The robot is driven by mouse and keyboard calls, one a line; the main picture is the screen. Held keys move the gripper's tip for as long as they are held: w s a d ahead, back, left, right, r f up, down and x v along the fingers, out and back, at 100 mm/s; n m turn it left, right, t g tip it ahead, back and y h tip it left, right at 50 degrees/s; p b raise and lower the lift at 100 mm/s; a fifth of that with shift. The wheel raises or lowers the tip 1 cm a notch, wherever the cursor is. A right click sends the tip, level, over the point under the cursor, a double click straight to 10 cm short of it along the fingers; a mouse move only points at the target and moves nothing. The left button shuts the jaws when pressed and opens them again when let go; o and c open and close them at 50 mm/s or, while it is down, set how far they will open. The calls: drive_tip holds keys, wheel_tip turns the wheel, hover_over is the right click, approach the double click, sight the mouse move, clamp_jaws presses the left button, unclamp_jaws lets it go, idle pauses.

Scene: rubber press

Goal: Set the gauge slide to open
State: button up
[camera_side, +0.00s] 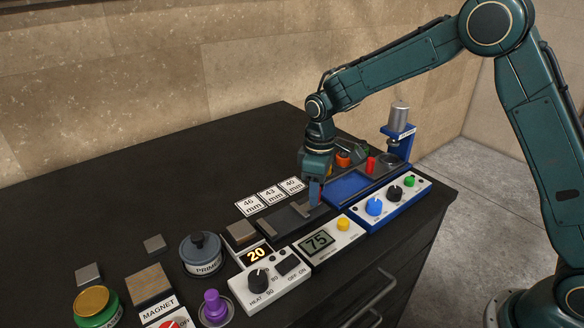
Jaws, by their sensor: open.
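A gauge with a dark-grey bed (281,224) sits behind a white panel (330,240) that reads 75 and has a yellow knob. A grey slide piece (301,209) appears to lie across the bed; its exact position is hard to tell. My gripper (315,195) points down over the right end of the bed, beside the blue tray. Its jaws are open. The arm and fingers hide part of the gauge's right end, and I cannot tell whether the fingers touch anything.
Cards reading 46, 43 and 40 mm (270,195) lie behind the gauge. A blue tray (349,186), a blue stand (399,140) and a knob panel (391,200) are to the right. A heater panel (270,280) and the PRIME pot (201,252) are left. The table's back left is clear.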

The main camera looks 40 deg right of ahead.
wheel_tip(320, 180, up, 13)
drive_tip(key=shift+r, duration=0.2)
idle(0.4)
drive_tip(key=shift+s+d, duration=0.1)
drive_tip(key=s+d+r+m+t, duration=0.35)
drive_tip(key=s+r, duration=0.45)
drive_tip(key=s, duration=0.6)
drive_tip(key=s+d+f+m+t, duration=0.1)
drive_tip(key=s, duration=0.7)
drive_tip(key=s+d+f+m+t, duration=0.1)
drive_tip(key=s+d+f+m, duration=0.1)
drive_tip(key=s, duration=0.6)
drive_tip(key=shift+d, duration=0.2)
